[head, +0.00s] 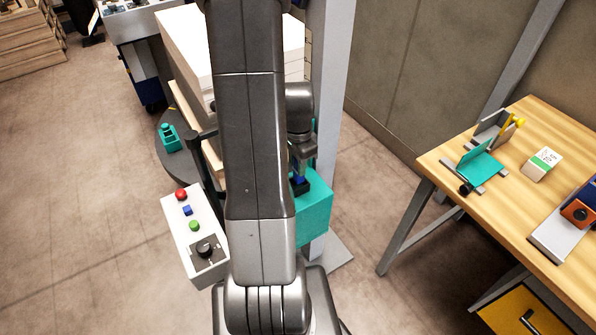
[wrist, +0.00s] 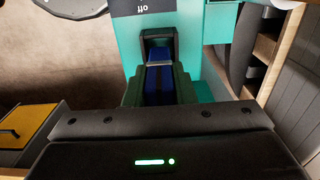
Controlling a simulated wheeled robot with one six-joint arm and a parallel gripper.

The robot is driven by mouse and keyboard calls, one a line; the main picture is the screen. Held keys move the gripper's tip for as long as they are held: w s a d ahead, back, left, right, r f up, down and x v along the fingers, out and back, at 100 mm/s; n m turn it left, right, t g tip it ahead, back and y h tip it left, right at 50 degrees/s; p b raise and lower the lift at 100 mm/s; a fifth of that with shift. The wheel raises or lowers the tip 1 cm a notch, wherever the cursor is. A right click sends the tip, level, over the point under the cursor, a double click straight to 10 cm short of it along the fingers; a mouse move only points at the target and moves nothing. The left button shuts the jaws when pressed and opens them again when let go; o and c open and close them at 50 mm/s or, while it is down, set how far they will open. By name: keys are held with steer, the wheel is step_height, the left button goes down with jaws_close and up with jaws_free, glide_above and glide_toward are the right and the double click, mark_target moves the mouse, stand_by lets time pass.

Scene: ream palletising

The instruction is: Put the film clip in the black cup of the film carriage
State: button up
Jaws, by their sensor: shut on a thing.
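The teal film carriage (head: 314,205) stands behind my arm in the head view, beside the grey post. Its black cup (head: 299,188) is on the near left side, partly hidden by my arm. The blue film clip (head: 299,180) shows at the cup's mouth, below my gripper (head: 303,161). In the wrist view, my gripper (wrist: 158,80) is shut on the blue clip (wrist: 158,55), whose far end shows within the black cup (wrist: 157,34). How deep the clip sits is hidden. The teal carriage (wrist: 205,60) lies beyond the fingers.
A white control box (head: 193,237) with coloured buttons stands left of my arm. White paper stacks (head: 187,48) rise behind it. A wooden workbench (head: 455,160) with tools is at the right. Open floor lies left and between the bench and the carriage.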

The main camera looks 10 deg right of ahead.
steer(key=shift+f, duration=1.7)
steer(key=shift+f, duration=0.2)
steer(key=o, duration=1)
steer(key=shift+r, duration=0.1)
step_height(320, 180, up, 12)
steer(key=shift+r, duration=0.15)
